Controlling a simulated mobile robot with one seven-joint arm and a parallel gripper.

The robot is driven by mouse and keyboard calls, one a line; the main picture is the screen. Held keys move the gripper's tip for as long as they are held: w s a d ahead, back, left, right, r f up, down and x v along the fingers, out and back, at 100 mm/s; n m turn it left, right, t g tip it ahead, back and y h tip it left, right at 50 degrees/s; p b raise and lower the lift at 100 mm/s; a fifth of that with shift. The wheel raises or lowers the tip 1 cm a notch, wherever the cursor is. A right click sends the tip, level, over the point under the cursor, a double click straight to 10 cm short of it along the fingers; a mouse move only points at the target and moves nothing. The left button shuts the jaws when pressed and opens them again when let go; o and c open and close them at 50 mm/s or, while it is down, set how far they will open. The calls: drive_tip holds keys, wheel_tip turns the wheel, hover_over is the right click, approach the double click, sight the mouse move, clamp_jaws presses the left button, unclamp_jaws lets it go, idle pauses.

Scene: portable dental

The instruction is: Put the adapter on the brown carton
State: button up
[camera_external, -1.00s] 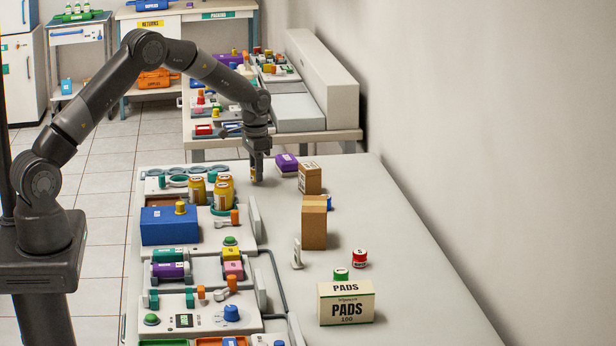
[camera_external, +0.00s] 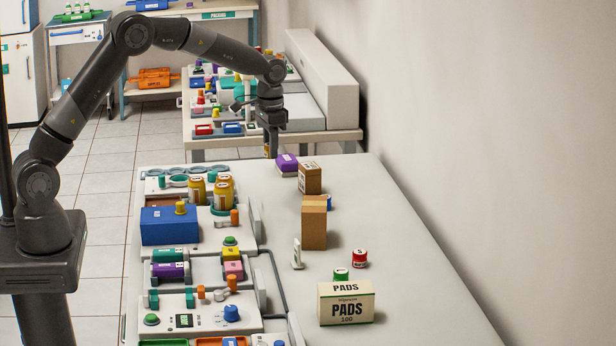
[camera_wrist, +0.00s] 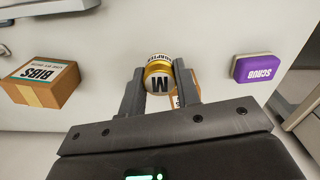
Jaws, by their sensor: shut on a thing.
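The adapter (camera_wrist: 158,78) is a gold-yellow round can with a white label and a large M. My gripper (camera_wrist: 160,88) is shut around it in the wrist view. In the external view my gripper (camera_external: 270,148) holds it above the far end of the long table, left of the purple box; the can barely shows there. A brown carton (camera_external: 310,178) with a white label stands right of the gripper. A taller plain brown carton (camera_external: 314,225) stands nearer the camera. The wrist view shows a brown box marked BIBS (camera_wrist: 40,83) at the left; I cannot tell which carton it is.
A PADS box (camera_external: 346,303) and red and green small jars stand nearer. Several gold cans (camera_external: 222,192) and devices crowd the left side. The right side is clear.

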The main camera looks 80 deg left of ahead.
drive_tip(key=w+d+r, duration=0.6)
drive_tip(key=w, duration=0.3)
hover_over(310, 166)
wheel_tip(310, 166, down, 7)
drive_tip(key=shift+r, duration=0.15)
drive_tip(key=shift+a+f, duration=0.1)
drive_tip(key=shift+f, duration=1.9)
drive_tip(key=o, duration=1)
drive_tip(key=shift+f, duration=0.15)
drive_tip(key=shift+c, duration=0.2)
